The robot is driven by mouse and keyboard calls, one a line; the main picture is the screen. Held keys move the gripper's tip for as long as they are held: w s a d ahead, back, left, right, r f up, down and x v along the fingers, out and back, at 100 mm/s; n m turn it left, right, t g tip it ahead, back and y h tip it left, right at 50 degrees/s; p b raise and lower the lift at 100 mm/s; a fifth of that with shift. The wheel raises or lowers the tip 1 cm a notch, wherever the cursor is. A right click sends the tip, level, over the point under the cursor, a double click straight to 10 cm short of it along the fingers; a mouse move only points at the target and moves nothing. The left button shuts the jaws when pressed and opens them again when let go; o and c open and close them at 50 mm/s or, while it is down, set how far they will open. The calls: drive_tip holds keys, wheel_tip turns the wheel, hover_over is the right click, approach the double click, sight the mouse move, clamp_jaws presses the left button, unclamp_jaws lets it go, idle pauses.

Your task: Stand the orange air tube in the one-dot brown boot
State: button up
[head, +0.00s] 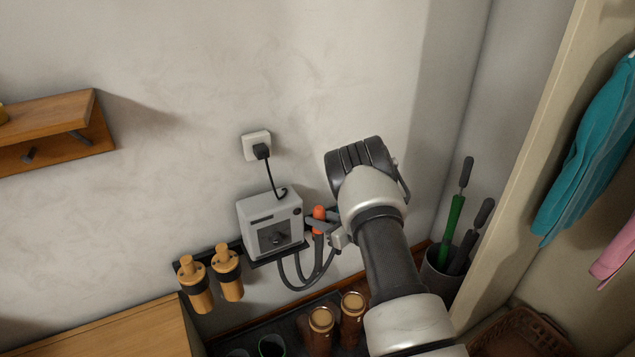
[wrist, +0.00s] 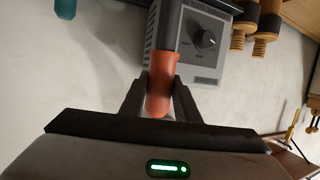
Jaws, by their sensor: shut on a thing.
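The orange air tube (head: 319,212) is beside the grey dryer box on the wall. My gripper (wrist: 158,98) is shut on the tube's orange end (wrist: 161,70); a dark hose part runs from it toward the top of the wrist view. In the head view my gripper (head: 319,224) is partly hidden by my own wrist. Two brown boots (head: 320,334) (head: 353,308) stand upright below, openings up. I cannot make out dots on either boot.
The grey box (head: 270,226) has a dial, which the wrist view also shows (wrist: 205,40), and dark hoses (head: 300,279) looping beneath. Two wooden pegs (head: 227,275) are at its left. Dark footwear (head: 271,347) stands left of the boots.

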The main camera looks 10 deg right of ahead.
drive_tip(key=s+f+n+g+y+p, duration=0.1)
drive_tip(key=s+f+n+g+y, duration=0.15)
drive_tip(key=s+f, duration=0.75)
drive_tip(key=b, duration=1.7)
hover_over(322, 308)
drive_tip(key=s, duration=0.4)
wheel_tip(322, 308, down, 21)
drive_tip(key=shift+a+f+p, duration=0.25)
drive_tip(key=shift+f+p, duration=0.05)
drive_tip(key=shift+f, duration=1)
drive_tip(key=shift+a+f+p, duration=0.2)
drive_tip(key=shift+f+p, duration=0.1)
drive_tip(key=shift+f, duration=1)
drive_tip(key=o, duration=1.2)
drive_tip(key=p+v, duration=0.3)
drive_tip(key=v, duration=1.4)
drive_tip(key=shift+s+p, duration=0.25)
drive_tip(key=shift+p, duration=0.15)
drive_tip(key=shift+w+d, duration=0.1)
drive_tip(key=shift+d, duration=0.05)
